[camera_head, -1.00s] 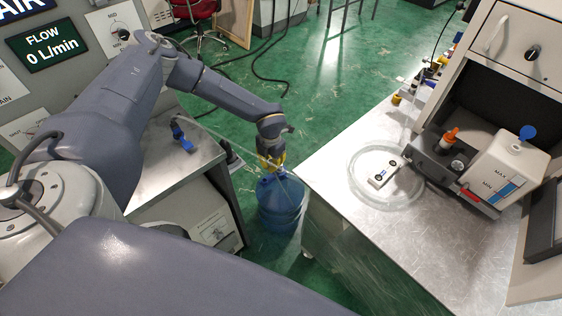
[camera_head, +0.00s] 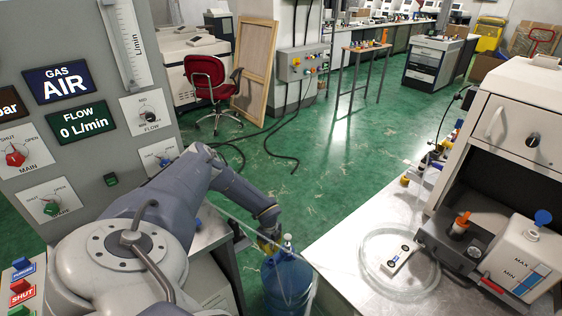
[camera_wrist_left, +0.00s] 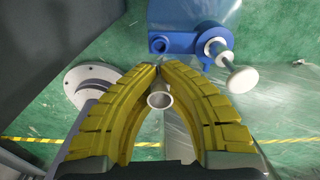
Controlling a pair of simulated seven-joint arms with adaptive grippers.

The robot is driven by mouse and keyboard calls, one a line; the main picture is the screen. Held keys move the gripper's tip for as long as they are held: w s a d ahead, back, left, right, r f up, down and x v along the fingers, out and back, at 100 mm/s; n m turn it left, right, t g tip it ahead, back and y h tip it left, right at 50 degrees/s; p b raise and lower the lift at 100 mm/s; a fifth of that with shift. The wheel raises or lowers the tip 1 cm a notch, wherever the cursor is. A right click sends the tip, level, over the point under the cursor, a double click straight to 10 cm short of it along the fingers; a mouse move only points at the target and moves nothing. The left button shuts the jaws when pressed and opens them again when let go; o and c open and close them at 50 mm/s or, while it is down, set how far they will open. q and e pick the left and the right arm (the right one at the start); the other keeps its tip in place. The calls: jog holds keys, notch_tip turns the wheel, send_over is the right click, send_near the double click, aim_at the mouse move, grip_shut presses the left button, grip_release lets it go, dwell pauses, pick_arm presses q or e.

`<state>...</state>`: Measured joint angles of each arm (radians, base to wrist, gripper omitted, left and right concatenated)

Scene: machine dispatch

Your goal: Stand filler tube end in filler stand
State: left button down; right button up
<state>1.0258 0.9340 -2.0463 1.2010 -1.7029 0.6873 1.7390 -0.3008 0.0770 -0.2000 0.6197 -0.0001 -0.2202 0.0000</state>
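My left gripper (camera_head: 268,238) is beside the neck of a blue water bottle (camera_head: 290,280), which stands on the floor between two benches. In the left wrist view its yellow fingers (camera_wrist_left: 160,70) are closed around a pale, hollow tube end (camera_wrist_left: 160,98). In the wrist view the bottle's blue cap (camera_wrist_left: 188,43) is beyond the fingertips. A pale round flange (camera_wrist_left: 92,82) lies left of the fingers; I cannot tell if it is the filler stand. The right gripper is out of view.
A gas panel (camera_head: 75,120) is at left. Green floor lies open behind.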

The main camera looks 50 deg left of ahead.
pick_arm(q)
jog(key=shift+a+f, duration=0.1)
jog(key=shift+a, duration=0.1)
dwell(0.4)
send_over(271, 262)
jog(key=shift+f, duration=2.3)
jog(key=shift+f, duration=1.15)
jog(key=c, duration=1)
grip_release()
jog(key=shift+c, duration=0.2)
jog(key=shift+r, duration=0.15)
jog(key=shift+r, duration=2.85)
